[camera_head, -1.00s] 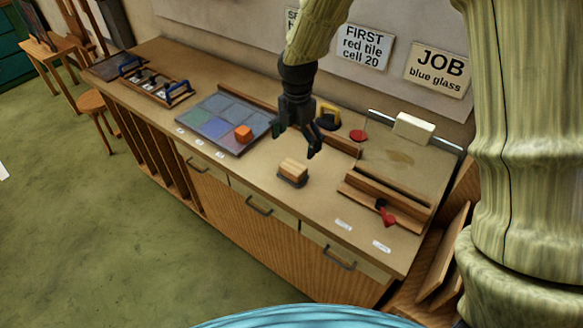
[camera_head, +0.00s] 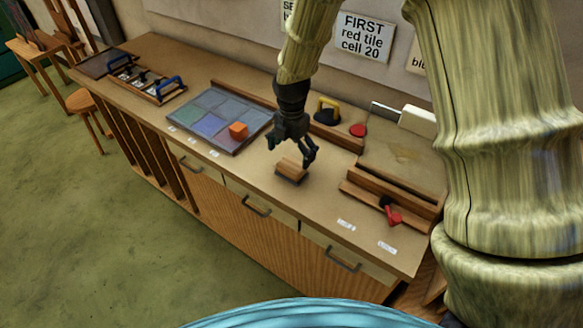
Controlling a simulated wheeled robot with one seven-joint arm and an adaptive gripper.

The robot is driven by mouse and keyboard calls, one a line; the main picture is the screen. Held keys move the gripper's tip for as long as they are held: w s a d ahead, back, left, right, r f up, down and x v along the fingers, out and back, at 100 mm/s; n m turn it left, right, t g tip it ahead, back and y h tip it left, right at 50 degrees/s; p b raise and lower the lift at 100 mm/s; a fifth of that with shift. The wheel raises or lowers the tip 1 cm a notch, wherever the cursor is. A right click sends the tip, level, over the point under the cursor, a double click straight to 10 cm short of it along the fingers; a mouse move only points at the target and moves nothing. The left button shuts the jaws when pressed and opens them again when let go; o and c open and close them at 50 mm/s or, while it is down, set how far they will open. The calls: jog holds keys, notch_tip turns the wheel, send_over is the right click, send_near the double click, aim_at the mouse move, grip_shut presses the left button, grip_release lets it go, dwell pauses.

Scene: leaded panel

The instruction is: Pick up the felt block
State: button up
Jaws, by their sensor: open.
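A small block with a tan wooden top and a dark underside, which looks like the felt block (camera_head: 289,174), sits on the bench near its front edge. My gripper (camera_head: 290,155) is open, pointing down, just above and behind the block. Its fingers are spread to either side of the block's far part in the picture. I cannot tell whether they touch it. Nothing shows between the fingers other than the block's top.
A leaded glass panel (camera_head: 200,118) with an orange cube (camera_head: 238,130) lies left of my gripper. A yellow-handled tool (camera_head: 327,110) and red disc (camera_head: 358,130) stand behind. A wooden fixture with a red handle (camera_head: 392,214) is at right. The bench front (camera_head: 270,190) is clear.

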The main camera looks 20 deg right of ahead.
aim_at(292, 164)
jog(key=shift+f+p, duration=1.3)
jog(key=shift+f, duration=1.45)
jog(key=shift+s, duration=0.1)
jog(key=c, duration=1.2)
